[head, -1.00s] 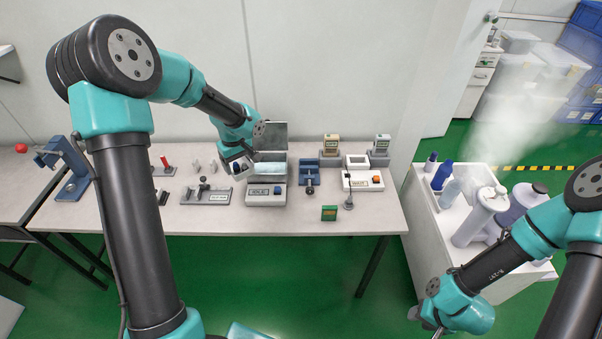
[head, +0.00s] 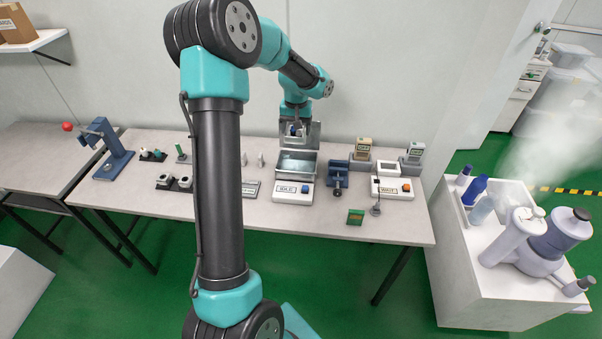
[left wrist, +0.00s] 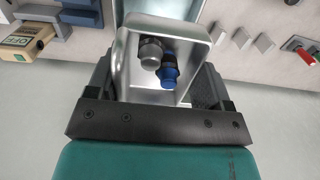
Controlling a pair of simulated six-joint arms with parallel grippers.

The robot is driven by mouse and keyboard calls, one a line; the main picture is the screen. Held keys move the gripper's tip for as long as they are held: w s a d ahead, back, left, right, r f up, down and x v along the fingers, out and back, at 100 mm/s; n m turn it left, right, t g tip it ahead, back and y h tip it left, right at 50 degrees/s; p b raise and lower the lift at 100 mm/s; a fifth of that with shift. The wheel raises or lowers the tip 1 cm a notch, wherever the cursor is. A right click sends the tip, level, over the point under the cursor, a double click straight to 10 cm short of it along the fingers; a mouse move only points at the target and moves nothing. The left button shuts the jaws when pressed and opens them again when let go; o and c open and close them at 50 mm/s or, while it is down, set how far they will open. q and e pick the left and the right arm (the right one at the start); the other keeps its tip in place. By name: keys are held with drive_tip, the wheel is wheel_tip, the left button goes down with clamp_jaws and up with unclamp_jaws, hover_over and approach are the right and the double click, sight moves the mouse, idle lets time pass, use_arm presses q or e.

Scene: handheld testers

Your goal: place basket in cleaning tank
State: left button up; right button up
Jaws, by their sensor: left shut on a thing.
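My left gripper (head: 297,119) is shut on a small metal basket (head: 290,131), one finger on each side of it. In the left wrist view the basket (left wrist: 130,72) holds a grey-black connector (left wrist: 150,54) and a blue one (left wrist: 169,72). In the head view the basket hangs above the back part of the open cleaning tank (head: 297,166), in front of its raised lid (head: 314,137). The tank's front panel (head: 292,190) has a blue button. The head view does not show clearly how high the basket is above the tank. My right gripper is not in view.
A blue vise (head: 337,179) and a white device with an orange button (head: 397,188) stand right of the tank. Small upright pegs (head: 261,160) stand to its left. A green block (head: 355,217) lies near the front edge. A white cart (head: 463,250) with bottles is at the right.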

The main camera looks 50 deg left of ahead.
use_arm(q)
wheel_tip(320, 180, down, 14)
drive_tip(key=shift+r, duration=0.25)
drive_tip(key=shift+f, duration=0.15)
drive_tip(key=shift+f, duration=2.1)
drive_tip(key=shift+f, duration=0.1)
drive_tip(key=o, duration=0.9)
wheel_tip(320, 180, up, 12)
drive_tip(key=shift+d+r, duration=0.1)
